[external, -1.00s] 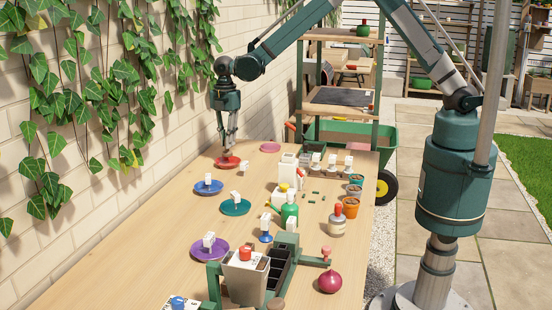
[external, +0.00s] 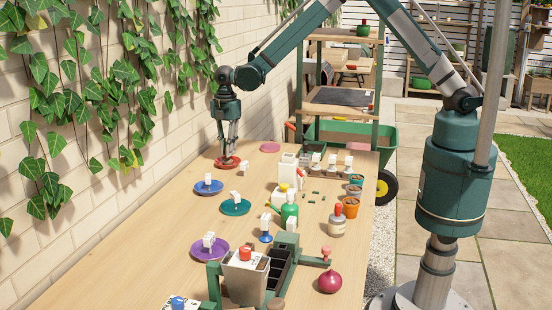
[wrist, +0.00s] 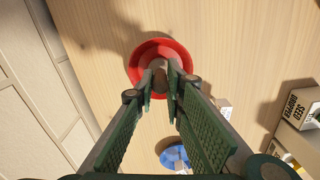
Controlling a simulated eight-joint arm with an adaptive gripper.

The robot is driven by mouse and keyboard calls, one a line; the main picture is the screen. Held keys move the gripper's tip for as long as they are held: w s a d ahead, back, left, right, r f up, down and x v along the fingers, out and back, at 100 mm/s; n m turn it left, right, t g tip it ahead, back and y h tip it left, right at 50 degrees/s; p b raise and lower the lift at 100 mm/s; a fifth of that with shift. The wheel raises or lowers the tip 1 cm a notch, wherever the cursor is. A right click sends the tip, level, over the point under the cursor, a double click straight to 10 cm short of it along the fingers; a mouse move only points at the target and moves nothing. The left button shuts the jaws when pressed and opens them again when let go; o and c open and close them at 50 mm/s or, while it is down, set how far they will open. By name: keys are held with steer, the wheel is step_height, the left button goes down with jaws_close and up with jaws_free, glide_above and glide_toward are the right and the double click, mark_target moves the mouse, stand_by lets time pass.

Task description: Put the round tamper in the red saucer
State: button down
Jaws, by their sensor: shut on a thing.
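The red saucer (external: 217,164) lies on the table near the wall, at the far left. In the wrist view the red saucer (wrist: 138,62) is straight ahead of the fingertips. My gripper (external: 227,156) is over the saucer, pointing down. In the wrist view my gripper (wrist: 161,86) is shut on a small brownish-grey thing, the round tamper (wrist: 159,70), which appears within the saucer's outline. The fingers hide much of the tamper, and I cannot tell whether it touches the saucer.
Blue (external: 202,189), teal (external: 228,210), purple (external: 203,254) and pink (external: 270,147) saucers lie around. A white tag stands close to the red saucer's right side. Bottles, pots and a planter tray fill the right and front. The brick wall (external: 120,210) borders the left.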

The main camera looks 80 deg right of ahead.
steer(key=shift+f, duration=0.15)
steer(key=c, duration=2.4)
jaws_free()
step_height(320, 180, up, 12)
steer(key=shift+p, duration=0.4)
steer(key=shift+r, duration=0.2)
